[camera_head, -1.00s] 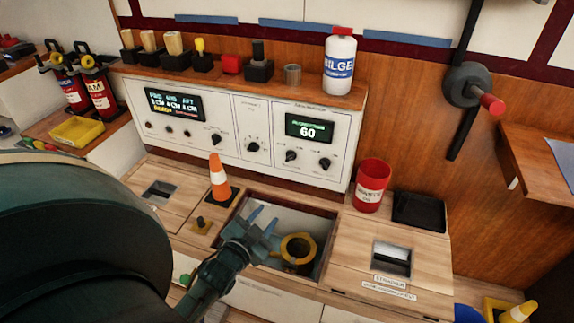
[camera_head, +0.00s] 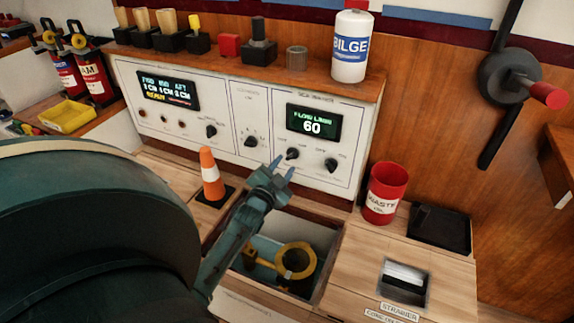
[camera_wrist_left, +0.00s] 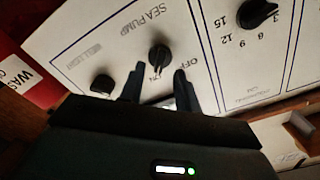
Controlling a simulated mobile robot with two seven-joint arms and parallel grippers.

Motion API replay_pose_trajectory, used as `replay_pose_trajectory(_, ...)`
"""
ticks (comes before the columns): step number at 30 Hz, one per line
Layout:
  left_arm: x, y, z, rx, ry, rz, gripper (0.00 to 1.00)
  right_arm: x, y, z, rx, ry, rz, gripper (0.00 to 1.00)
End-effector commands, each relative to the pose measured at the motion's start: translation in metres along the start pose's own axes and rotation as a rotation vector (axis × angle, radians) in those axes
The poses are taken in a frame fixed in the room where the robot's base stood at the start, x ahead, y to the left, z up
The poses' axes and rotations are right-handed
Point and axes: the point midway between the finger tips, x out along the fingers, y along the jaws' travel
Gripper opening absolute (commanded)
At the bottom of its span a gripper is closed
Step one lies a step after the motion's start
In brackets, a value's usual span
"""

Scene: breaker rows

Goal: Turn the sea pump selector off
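The sea pump selector is a black knob (camera_head: 292,153) on the white panel, below a green display reading 60. In the left wrist view the same knob (camera_wrist_left: 159,58) shows under an inverted SEA PUMP label, with ON and OFF beside it. Its pointer appears turned toward ON. My left gripper (camera_head: 281,168) is in front of the panel just below the knob. In the left wrist view its two fingers (camera_wrist_left: 160,78) are apart, tips just short of the knob and on either side of it. Nothing is between them. My right gripper is not in view.
Another black knob (camera_head: 331,165) sits right of the selector, and a selector dial (camera_head: 251,140) to its left. An orange cone (camera_head: 210,175) stands left of my arm. Below is an open hatch with a yellow-ringed fitting (camera_head: 295,261). A red waste can (camera_head: 385,193) stands at right.

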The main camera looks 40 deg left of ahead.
Motion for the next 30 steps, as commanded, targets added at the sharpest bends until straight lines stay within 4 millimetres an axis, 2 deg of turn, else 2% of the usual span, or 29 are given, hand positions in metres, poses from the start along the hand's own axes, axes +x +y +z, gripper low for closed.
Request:
replay_pose_trajectory(1, 0.009, 0.000, 0.001, 0.001, 0.002, -0.002, 0.33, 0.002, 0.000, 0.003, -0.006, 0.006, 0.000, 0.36)
replay_pose_trajectory(6, 0.025, 0.000, 0.001, 0.000, -0.001, 0.000, 0.33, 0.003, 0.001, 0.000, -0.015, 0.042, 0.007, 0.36)
replay_pose_trajectory(17, 0.029, 0.000, 0.000, 0.000, -0.001, 0.000, 0.33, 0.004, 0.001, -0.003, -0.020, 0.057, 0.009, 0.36)
replay_pose_trajectory(27, 0.029, 0.000, 0.000, 0.000, -0.001, 0.000, 0.05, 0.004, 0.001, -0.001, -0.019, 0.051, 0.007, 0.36)
replay_pose_trajectory(30, 0.029, 0.000, 0.000, 0.000, -0.001, 0.000, 0.00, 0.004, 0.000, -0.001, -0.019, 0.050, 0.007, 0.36)
